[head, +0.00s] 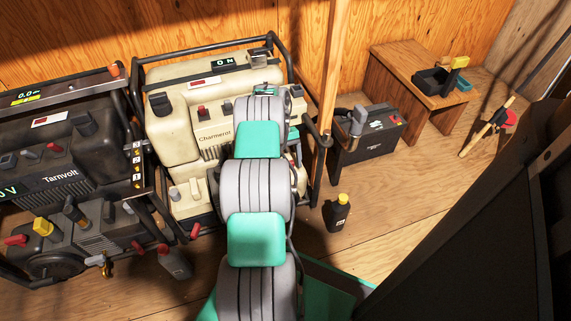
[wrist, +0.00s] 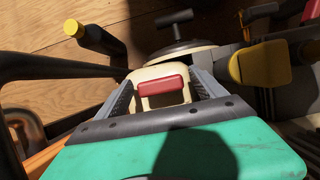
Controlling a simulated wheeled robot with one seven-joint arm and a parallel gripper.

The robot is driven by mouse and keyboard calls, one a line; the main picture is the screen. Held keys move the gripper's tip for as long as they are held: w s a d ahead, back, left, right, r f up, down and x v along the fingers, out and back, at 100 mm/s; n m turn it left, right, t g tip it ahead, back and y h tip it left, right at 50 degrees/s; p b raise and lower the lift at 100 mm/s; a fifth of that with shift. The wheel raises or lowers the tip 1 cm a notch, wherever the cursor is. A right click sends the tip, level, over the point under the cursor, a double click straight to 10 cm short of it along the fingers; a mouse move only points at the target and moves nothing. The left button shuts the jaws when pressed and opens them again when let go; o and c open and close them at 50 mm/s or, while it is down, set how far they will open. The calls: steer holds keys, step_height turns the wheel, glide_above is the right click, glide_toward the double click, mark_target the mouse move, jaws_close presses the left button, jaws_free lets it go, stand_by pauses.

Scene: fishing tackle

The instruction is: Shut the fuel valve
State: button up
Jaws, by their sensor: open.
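The cream generator marked Charmerol (head: 178,125) stands in a black tube frame against the back wall, with its display reading ON. My arm reaches over it and hides part of its front. In the wrist view my gripper (wrist: 164,78) is open, its grey fingers on either side of a cream part with a red handle (wrist: 163,86). Whether the fingers touch it I cannot tell. I cannot tell for sure which part is the fuel valve. A black T-shaped handle (wrist: 175,26) stands beyond the red handle, and a yellow paddle (wrist: 260,64) is to the right.
The dark Tarnvolt generator (head: 62,165) stands at the left. A wooden post (head: 335,65) and a dark battery box (head: 370,138) are right of the cream generator. A small dark bottle (head: 338,213) stands on the floor. A black frame bar (wrist: 60,66) crosses the wrist view's left side.

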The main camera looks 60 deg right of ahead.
steer(key=shift+r+p, duration=0.3)
steer(key=shift+r, duration=0.1)
step_height(320, 180, up, 4)
steer(key=shift+a+f+p, duration=0.1)
steer(key=shift+f+p, duration=0.1)
steer(key=shift+p, duration=1.05)
steer(key=s+a+r+p, duration=0.5)
steer(key=a+r, duration=0.3)
steer(key=a, duration=0.4)
steer(key=shift+s+a+r+p, duration=0.15)
steer(key=shift+s+r+p, duration=0.2)
steer(key=shift+s, duration=0.3)
steer(key=shift+f, duration=0.1)
